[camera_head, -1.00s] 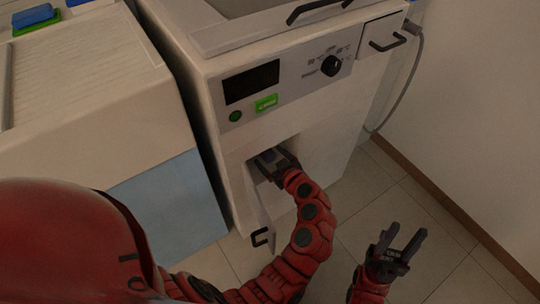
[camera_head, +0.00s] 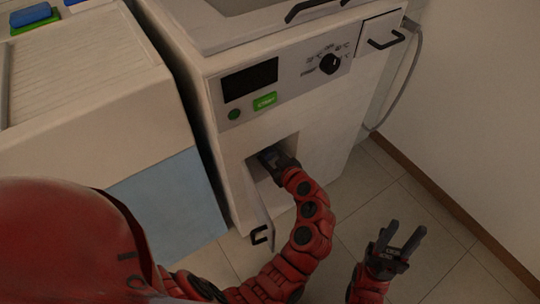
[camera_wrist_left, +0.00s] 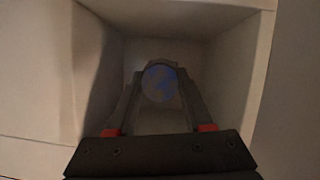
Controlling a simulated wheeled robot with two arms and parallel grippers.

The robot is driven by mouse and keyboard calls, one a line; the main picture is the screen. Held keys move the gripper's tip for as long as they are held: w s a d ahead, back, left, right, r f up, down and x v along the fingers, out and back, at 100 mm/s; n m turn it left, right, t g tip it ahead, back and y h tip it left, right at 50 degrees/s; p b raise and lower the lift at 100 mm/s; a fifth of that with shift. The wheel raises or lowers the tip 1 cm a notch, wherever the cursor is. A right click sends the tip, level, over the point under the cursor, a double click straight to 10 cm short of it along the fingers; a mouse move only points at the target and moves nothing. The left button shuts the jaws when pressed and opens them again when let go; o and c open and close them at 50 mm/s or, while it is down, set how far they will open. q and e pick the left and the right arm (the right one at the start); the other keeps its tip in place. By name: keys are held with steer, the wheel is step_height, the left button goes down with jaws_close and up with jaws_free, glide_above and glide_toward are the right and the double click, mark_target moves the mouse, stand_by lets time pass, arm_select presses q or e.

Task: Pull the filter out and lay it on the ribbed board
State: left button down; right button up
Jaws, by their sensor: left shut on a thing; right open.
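The filter (camera_wrist_left: 160,84) shows in the left wrist view as a round blue-grey end at the back of a square recess. My left gripper (camera_wrist_left: 160,75) is inside the recess and shut on the filter. In the head view my left gripper (camera_head: 271,157) reaches into the open compartment low on the white machine's front, and the filter is mostly hidden by it. The ribbed board (camera_head: 90,65) lies on top of the cabinet at the left, empty in its visible part. My right gripper (camera_head: 398,243) is open and empty above the floor at the lower right.
The white machine (camera_head: 340,110) has a display, a green button and a dial. The compartment's flap (camera_head: 261,212) hangs open with a black handle. Blue and green items (camera_head: 33,16) are at the top left. A hose (camera_head: 401,91) and a wall are on the right.

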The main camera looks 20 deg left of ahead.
arm_select(q)
steer(key=shift+s+d, duration=0.25)
steer(key=shift+d, duration=0.1)
steer(key=shift+s+d+b, duration=0.3)
steer(key=shift+d+b, duration=0.05)
steer(key=shift+d, duration=0.1)
steer(key=shift+s+d, duration=0.45)
steer(key=shift+d, duration=0.1)
steer(key=shift+s+d+b, duration=0.35)
steer(key=shift+s+d, duration=0.05)
steer(key=shift+d, duration=0.15)
steer(key=shift+s+d, duration=0.45)
steer(key=shift+d, duration=0.05)
steer(key=shift+s+d+b, duration=0.35)
steer(key=shift+s+d, duration=0.05)
steer(key=shift+d, duration=0.15)
steer(key=shift+s+d, duration=0.2)
steer(key=shift+d, duration=0.05)
stand_by(0.4)
